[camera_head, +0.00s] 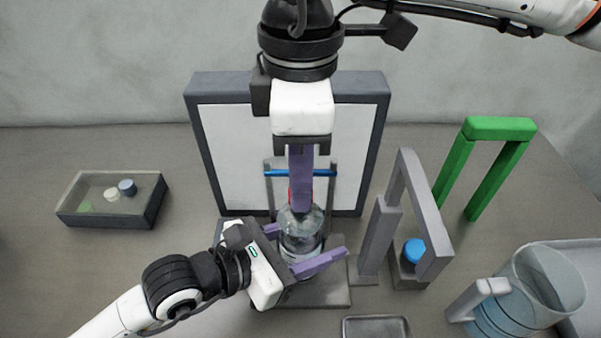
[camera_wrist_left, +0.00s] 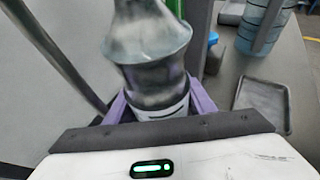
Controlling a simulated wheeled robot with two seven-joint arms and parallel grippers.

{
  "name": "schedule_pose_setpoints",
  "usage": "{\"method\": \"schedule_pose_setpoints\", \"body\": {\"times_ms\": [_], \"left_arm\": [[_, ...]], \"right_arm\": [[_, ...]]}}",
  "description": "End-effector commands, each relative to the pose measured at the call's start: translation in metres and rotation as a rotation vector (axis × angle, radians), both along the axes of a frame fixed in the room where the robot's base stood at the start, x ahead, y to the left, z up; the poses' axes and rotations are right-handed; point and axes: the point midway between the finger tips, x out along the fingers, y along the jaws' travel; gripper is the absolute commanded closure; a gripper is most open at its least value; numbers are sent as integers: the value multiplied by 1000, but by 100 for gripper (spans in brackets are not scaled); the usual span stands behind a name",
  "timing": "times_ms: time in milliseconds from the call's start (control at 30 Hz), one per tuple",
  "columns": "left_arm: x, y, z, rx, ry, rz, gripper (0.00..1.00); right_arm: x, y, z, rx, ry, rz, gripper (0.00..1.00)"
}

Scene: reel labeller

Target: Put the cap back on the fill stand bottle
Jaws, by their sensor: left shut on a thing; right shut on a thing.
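The clear bottle (camera_head: 300,243) stands upright over the grey base plate (camera_head: 325,297) of the stand. My left gripper (camera_head: 298,248) is shut around the bottle's body. In the left wrist view, the bottle (camera_wrist_left: 150,55) rises between its purple fingers, with its top out of frame. My right gripper (camera_head: 301,205) points straight down over the bottle's neck and is shut on a red cap (camera_head: 290,194). Only a sliver of the cap shows beside the purple finger. Whether the cap touches or sits on the neck is hidden.
A framed white panel (camera_head: 235,150) and a blue crossbar (camera_head: 330,173) stand behind the bottle. To the right are a grey frame (camera_head: 404,185), a blue-topped item (camera_head: 414,250), a green arch (camera_head: 500,128), a jug (camera_head: 530,290) and a small tray (camera_head: 376,320). A lidded box (camera_head: 145,208) lies left.

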Motion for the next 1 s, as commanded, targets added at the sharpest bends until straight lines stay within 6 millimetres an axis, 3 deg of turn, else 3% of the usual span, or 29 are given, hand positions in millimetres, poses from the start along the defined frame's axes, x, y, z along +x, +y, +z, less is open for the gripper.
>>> {"method": "schedule_pose_setpoints", "body": {"times_ms": [100, 133, 233, 567, 1000], "left_arm": [[0, 0, 0, 0, 0, 0, 100], [0, 0, 0, 0, 0, 0, 100], [0, 0, 0, 0, 0, 0, 100], [0, 0, 0, 0, 0, 0, 100], [0, 0, 0, 0, 0, 0, 100]], "right_arm": [[0, 0, 0, 0, 0, 2, 97], [0, 0, 0, 0, 0, 2, 75], [0, 0, 0, 0, 0, 3, 58], [0, 0, 2, 0, 0, 3, 58], [0, 0, 46, 0, -1, 4, 58]]}}
